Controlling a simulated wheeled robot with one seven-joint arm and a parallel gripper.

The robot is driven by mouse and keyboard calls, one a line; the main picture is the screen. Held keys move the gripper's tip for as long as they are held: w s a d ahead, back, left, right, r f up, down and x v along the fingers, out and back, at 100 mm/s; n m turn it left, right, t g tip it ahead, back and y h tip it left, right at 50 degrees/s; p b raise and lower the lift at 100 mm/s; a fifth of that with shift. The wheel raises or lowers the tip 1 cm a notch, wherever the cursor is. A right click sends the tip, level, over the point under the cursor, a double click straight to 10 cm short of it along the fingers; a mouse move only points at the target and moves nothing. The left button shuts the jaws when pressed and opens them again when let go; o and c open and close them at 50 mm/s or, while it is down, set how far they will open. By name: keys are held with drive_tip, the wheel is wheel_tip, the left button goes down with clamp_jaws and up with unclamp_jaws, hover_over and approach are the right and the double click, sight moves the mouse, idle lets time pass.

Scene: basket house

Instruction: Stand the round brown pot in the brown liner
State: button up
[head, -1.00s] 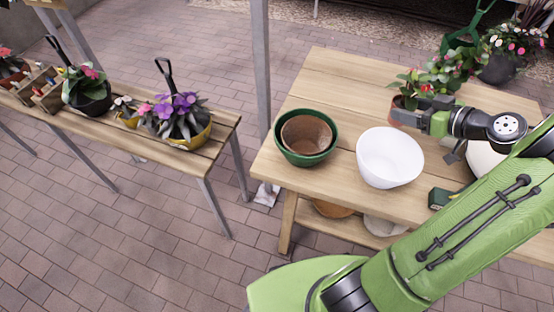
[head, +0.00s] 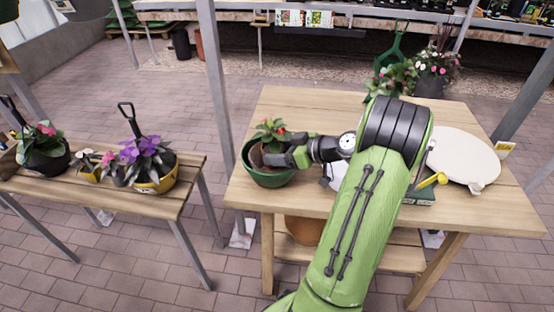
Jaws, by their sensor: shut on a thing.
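The round brown pot holds a leafy plant with red flowers (head: 271,130). The plant stands upright over the green bowl (head: 268,181) on the wooden table. The brown liner (head: 255,157) is inside that bowl, and only a little brown shows at its left side. My gripper (head: 287,157) reaches in from the right, low over the bowl, shut on the plant's pot. The fingers and the bowl's rim hide most of the pot. I cannot tell whether it rests on the liner's floor or is still held above it.
My arm covers most of the white bowl (head: 331,182). A round cream board (head: 463,157) and a yellow-handled tool (head: 432,181) lie to the right. A bench with potted flowers (head: 150,165) is at the left.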

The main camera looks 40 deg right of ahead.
drive_tip(key=shift+f, duration=0.3)
drive_tip(key=shift+f, duration=0.1)
drive_tip(key=shift+f+b, duration=0.35)
drive_tip(key=shift+b, duration=0.1)
drive_tip(key=shift+f+b, duration=0.2)
drive_tip(key=shift+b, duration=0.1)
drive_tip(key=o, duration=1.2)
drive_tip(key=shift+s+f, duration=0.1)
drive_tip(key=shift+c, duration=0.2)
